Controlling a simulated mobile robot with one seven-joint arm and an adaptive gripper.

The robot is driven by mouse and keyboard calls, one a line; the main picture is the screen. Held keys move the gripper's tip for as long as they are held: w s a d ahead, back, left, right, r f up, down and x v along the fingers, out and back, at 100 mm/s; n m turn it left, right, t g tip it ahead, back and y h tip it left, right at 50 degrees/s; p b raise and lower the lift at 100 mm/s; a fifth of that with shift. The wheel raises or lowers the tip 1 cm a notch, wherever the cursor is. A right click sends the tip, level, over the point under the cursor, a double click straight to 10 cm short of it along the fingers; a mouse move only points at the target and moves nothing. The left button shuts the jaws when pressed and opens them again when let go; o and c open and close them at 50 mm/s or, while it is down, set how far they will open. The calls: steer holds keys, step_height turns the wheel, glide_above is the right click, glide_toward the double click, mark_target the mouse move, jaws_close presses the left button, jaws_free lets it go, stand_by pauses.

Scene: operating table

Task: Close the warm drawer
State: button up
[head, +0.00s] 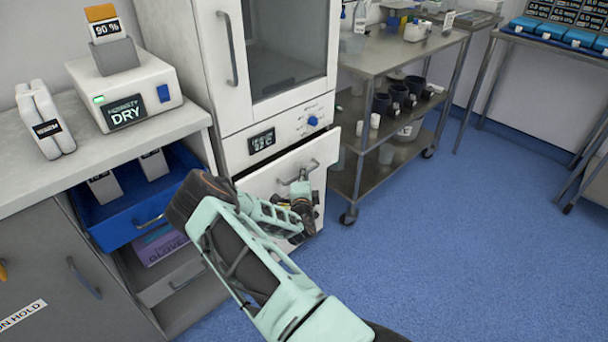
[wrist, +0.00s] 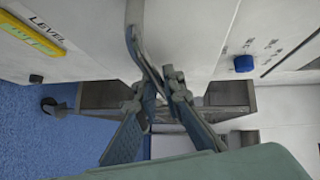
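The warm drawer (head: 271,180) is the white drawer under the glass-fronted cabinet. A narrow dark gap shows along its top edge, so it looks slightly out; its inside is hidden. Its grey bar handle (head: 313,165) is on the front, and in the wrist view the handle (wrist: 139,45) runs down between my fingertips. My gripper (head: 301,190) is at the drawer front, and in the wrist view its fingers (wrist: 156,88) are drawn close together around the lower end of the handle. My arm hides the lower left of the drawer.
The white cabinet (head: 210,70) carries a display and a blue knob (head: 313,121). A blue drawer (head: 115,227) stands open at the left, close to my arm. A steel trolley (head: 376,65) stands just right. Blue floor (head: 460,240) is clear at the right.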

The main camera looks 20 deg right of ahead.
mark_target(296, 172)
jaws_close()
steer(key=w+b, duration=0.1)
steer(key=w+a+b, duration=0.1)
steer(key=b, duration=0.1)
steer(key=w+f+b, duration=0.1)
steer(key=b, duration=0.1)
steer(key=shift+w+a, duration=0.2)
steer(key=shift+w, duration=0.05)
steer(key=shift+w+a+r, duration=0.2)
steer(key=shift+w+r, duration=0.05)
steer(key=shift+r, duration=0.1)
steer(key=o, duration=0.6)
jaws_free()
steer(key=shift+w+r, duration=0.1)
steer(key=shift+w, duration=0.05)
steer(key=shift+d, duration=0.1)
